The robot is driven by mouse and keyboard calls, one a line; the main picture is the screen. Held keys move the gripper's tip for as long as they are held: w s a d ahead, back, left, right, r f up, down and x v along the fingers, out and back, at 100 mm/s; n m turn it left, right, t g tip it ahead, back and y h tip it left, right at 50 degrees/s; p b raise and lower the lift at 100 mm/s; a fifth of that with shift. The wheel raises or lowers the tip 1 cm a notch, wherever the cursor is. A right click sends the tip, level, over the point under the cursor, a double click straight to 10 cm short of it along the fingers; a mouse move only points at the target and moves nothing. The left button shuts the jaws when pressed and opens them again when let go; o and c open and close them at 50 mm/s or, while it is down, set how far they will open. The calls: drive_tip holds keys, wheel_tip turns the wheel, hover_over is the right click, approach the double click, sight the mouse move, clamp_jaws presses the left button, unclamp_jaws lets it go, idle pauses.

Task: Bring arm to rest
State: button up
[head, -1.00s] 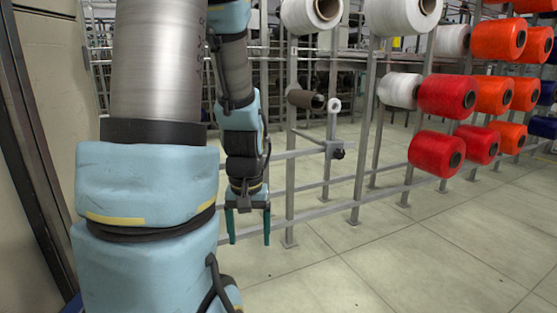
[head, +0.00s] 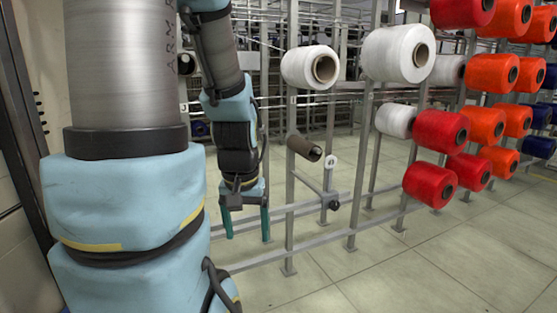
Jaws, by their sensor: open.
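My gripper (head: 247,228) hangs from my arm left of the middle of the head view. Its two green fingers point down and stand apart, with nothing between them. It is in front of the metal rack, left of the nearest upright post, and appears clear of it. My large blue and grey arm links fill the left of the view and hide part of the rack behind them.
The rack holds white bobbins (head: 302,68), red bobbins (head: 437,131), orange bobbins (head: 488,73) and dark blue ones at the right edge. A brown bare tube (head: 303,148) sits on the near post. The tiled floor (head: 400,275) in front is clear.

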wheel_tip(320, 180, up, 19)
drive_tip(key=p, duration=1.6)
drive_tip(key=shift+p, duration=0.4)
